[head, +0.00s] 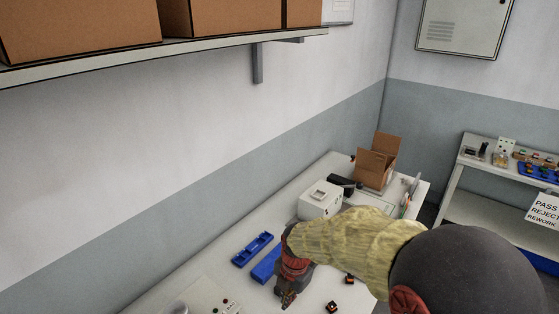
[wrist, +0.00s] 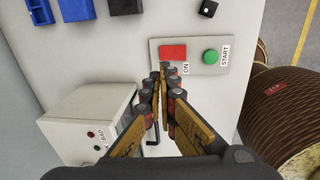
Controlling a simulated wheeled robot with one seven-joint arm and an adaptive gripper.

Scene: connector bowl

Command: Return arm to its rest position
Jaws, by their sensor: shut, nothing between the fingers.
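My gripper (head: 289,298) is shut and empty over the white table (head: 207,288) in the head view, at the end of my arm that reaches in from the right. In the wrist view, its fingertips (wrist: 162,68) are together, just below a grey panel (wrist: 235,51) with a red ON switch (wrist: 173,52) and a green START button (wrist: 210,57). I cannot tell whether the tips touch the panel. My arm hides part of the table in the head view.
Blue trays (head: 252,249) and a white box (head: 320,201) stand near my gripper. An open cardboard box (head: 377,160) stands at the table's far end. In the wrist view, a white box (wrist: 88,119) with indicator lights is at the left.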

